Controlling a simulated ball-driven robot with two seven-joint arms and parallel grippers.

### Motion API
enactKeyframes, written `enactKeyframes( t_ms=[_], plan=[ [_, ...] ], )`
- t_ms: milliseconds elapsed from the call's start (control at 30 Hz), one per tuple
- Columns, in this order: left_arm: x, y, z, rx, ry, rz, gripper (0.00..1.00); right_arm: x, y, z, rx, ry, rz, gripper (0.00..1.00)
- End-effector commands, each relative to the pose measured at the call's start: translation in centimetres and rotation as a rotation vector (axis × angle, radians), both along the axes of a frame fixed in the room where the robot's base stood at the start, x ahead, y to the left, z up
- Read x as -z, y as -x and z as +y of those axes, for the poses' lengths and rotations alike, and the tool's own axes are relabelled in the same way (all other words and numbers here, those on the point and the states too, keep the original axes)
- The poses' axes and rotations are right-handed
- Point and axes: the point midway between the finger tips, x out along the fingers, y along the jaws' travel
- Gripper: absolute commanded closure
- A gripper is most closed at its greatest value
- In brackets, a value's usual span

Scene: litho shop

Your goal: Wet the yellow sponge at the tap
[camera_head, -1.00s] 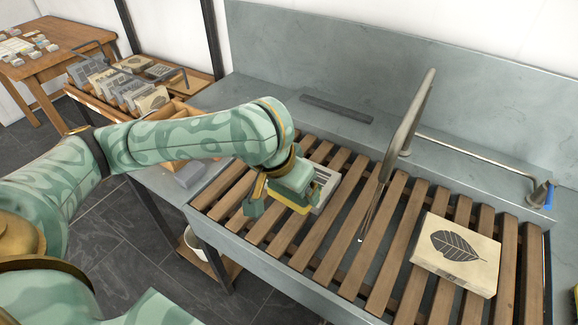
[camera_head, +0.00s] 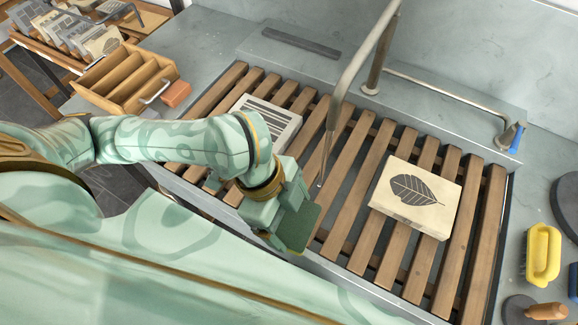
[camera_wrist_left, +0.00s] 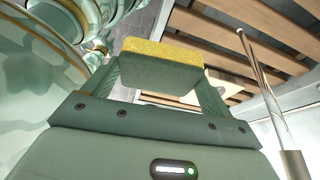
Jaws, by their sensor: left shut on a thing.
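My left gripper (camera_head: 288,232) is shut on the yellow sponge (camera_wrist_left: 163,52), held between its fingers above the front of the wooden slats. The sponge has a dark green underlayer in the left wrist view; in the head view it is mostly hidden by the gripper. The tall metal tap (camera_head: 352,70) arches over the slatted sink, right of the gripper. A thin, clear line like a water stream (camera_wrist_left: 262,85) extends from its spout (camera_wrist_left: 293,164); the sponge is beside it, apart. The tap's blue lever (camera_head: 516,139) is at the right. My right gripper is out of view.
A leaf-marked block (camera_head: 415,197) lies on the slats (camera_head: 345,235) right of the tap, and a pale lined block (camera_head: 268,120) lies behind my arm. A yellow-handled object (camera_head: 541,254) and a wooden-handled tool (camera_head: 545,311) sit at far right. A compartmented wooden box (camera_head: 125,80) stands left.

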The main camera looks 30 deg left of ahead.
Motion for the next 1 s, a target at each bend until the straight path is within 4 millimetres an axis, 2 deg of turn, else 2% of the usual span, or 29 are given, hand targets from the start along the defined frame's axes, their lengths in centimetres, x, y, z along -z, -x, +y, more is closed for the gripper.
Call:
enactKeyframes(
  t_ms=[867,1000],
  plan=[
    [2.5,-9.9,0.8,-0.004,0.002,0.0,0.33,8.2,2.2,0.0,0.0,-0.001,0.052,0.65],
    [2.1,-11.4,0.9,-0.006,0.0,-0.002,0.33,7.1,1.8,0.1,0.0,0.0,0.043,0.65]
  ],
)
